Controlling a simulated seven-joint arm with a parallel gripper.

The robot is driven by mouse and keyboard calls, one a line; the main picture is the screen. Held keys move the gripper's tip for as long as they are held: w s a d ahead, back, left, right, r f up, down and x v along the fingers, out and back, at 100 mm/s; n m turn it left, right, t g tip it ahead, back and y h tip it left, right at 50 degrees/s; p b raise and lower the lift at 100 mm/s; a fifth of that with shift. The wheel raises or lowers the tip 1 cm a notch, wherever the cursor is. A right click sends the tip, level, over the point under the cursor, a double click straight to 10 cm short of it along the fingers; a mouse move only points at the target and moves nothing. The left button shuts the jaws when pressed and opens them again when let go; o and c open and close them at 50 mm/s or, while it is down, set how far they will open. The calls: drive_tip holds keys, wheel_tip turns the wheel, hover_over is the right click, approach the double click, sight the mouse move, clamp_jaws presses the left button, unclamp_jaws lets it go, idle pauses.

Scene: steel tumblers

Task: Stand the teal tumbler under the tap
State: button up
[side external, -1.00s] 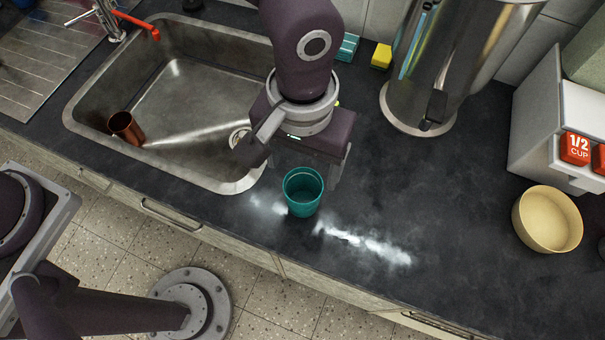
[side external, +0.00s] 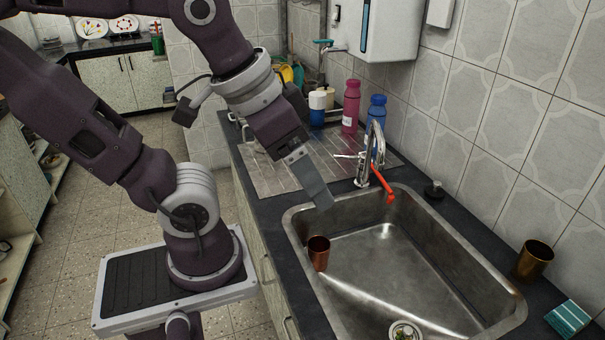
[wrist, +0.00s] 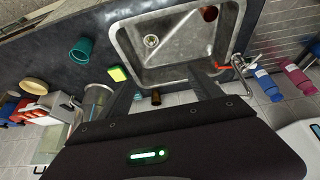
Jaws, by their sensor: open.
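The teal tumbler (wrist: 80,50) stands on the dark counter beside the sink in the wrist view; it is outside the side view. The chrome tap (side external: 372,155) with a red spout-like arm (side external: 384,186) rises at the sink's back edge; it also shows in the wrist view (wrist: 241,66). My gripper (side external: 318,200) is over the drainboard end of the sink, left of the tap. In the wrist view its two fingers (wrist: 162,92) are spread apart with nothing held, and the tumbler lies off to their left.
A copper tumbler (side external: 318,254) is in the steel sink (side external: 440,262), near its left wall. A brass tumbler (side external: 534,261) and teal sponge (side external: 568,318) are on the counter. Pink (side external: 351,106) and blue bottles (side external: 376,112) stand behind the drainboard. A yellow sponge (wrist: 118,73) shows in the wrist view.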

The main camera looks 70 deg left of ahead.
drive_tip(key=shift+o, duration=0.6)
drive_tip(key=shift+s+a+f, duration=0.25)
drive_tip(key=shift+s+a, duration=0.15)
drive_tip(key=shift+s, duration=0.25)
drive_tip(key=shift+w, duration=0.1)
